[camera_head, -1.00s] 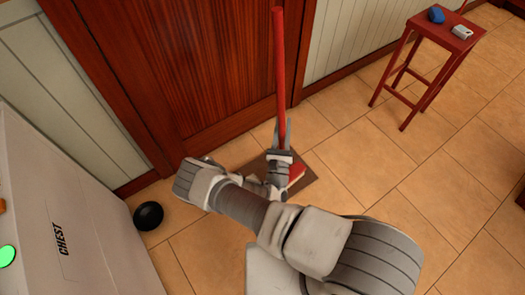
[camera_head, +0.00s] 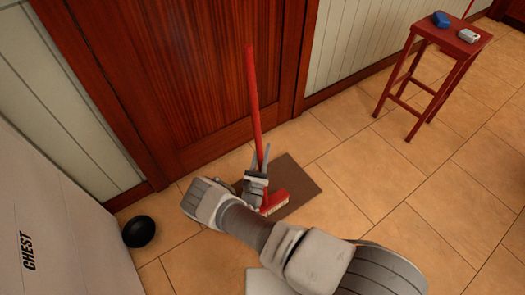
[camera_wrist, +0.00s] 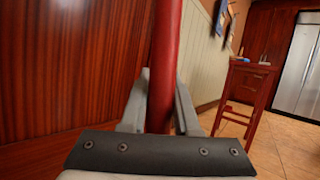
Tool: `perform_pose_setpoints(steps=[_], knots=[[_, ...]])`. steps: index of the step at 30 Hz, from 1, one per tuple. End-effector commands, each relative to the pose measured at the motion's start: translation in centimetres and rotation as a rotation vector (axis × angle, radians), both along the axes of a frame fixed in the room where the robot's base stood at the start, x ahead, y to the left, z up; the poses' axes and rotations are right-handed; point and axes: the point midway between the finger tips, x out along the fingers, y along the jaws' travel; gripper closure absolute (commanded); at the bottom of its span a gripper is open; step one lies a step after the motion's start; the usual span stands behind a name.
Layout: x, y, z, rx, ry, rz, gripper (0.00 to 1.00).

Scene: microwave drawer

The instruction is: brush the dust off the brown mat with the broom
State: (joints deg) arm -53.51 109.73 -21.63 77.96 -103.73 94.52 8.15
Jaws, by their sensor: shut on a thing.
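The broom (camera_head: 254,105) has a long red handle and a red head with pale bristles. My gripper (camera_head: 261,160) is shut on the handle low down, just above the head. The handle stands nearly upright with its top leaning a little left. In the wrist view the red handle (camera_wrist: 163,60) rises between my two grey fingers (camera_wrist: 158,105). The broom head (camera_head: 275,202) is over the left front part of the brown mat (camera_head: 299,179); I cannot tell if the bristles press on it. My arm hides the mat's near left part. No dust can be made out at this size.
A wooden door (camera_head: 190,70) stands just behind the mat. A red stool (camera_head: 443,48) with a blue item and a white item is at upper right. A black ball (camera_head: 139,231) lies by the white chest (camera_head: 70,230) at left. Tiled floor is clear on the right.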

Motion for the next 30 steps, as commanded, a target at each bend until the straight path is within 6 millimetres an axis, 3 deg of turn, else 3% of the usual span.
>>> perform_pose_setpoints(steps=[6,21,30], knots=[[0.0,0.1,-0.1,-0.001,-0.003,0.003,1.00],[0.0,0.0,-4.9,0.001,-0.003,0.002,1.00],[0.0,0.0,-5.3,0.001,-0.003,0.001,1.00]])
